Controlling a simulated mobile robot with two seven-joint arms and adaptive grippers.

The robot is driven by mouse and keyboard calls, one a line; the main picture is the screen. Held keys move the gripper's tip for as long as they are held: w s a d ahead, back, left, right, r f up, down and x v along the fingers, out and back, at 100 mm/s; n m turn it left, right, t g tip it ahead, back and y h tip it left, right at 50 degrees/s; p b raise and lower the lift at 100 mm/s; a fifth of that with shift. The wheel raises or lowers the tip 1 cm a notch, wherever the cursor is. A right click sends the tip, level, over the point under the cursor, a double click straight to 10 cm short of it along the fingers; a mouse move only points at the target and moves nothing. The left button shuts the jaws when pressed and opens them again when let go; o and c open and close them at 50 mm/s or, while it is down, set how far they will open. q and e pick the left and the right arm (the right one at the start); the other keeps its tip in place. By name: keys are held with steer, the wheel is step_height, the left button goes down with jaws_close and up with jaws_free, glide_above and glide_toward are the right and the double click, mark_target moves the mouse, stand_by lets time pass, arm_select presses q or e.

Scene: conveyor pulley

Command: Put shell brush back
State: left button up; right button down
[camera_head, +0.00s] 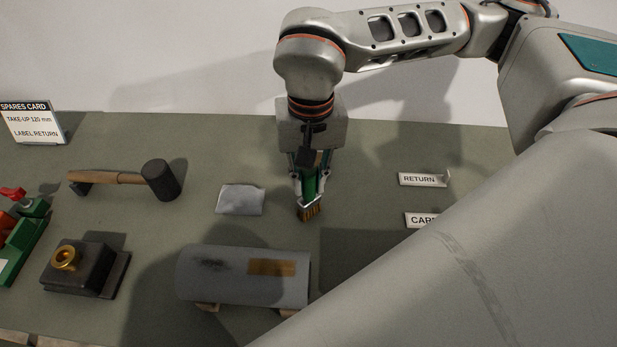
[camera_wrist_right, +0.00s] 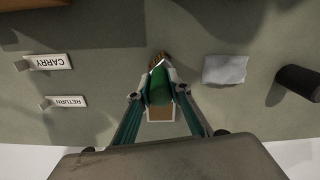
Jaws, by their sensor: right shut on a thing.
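The shell brush (camera_head: 310,190) has a green body and brown bristles that point down in the head view. My right gripper (camera_head: 312,196) is shut on it, between the grey cloth and the sign cards. In the right wrist view the brush (camera_wrist_right: 159,88) shows between the fingers of the right gripper (camera_wrist_right: 160,82), with a little of the bristles beyond them. I cannot tell whether the bristles touch the table. The grey pulley shell (camera_head: 243,275) lies in front, with a dark smear and a brown patch on it. My left gripper is not in view.
A folded grey cloth (camera_head: 241,199) lies left of the brush. A mallet (camera_head: 125,178), a dark block with a brass ring (camera_head: 83,268) and a SPARES CARD sign (camera_head: 33,122) are farther left. RETURN (camera_head: 419,180) and partly hidden CARRY (camera_wrist_right: 47,62) signs stand right. My arm covers the lower right.

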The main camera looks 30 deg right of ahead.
steer(key=shift+f, duration=0.15)
steer(key=c, duration=1.9)
jaws_free()
step_height(320, 180, up, 12)
steer(key=shift+r+p, duration=0.25)
steer(key=shift+p, duration=0.25)
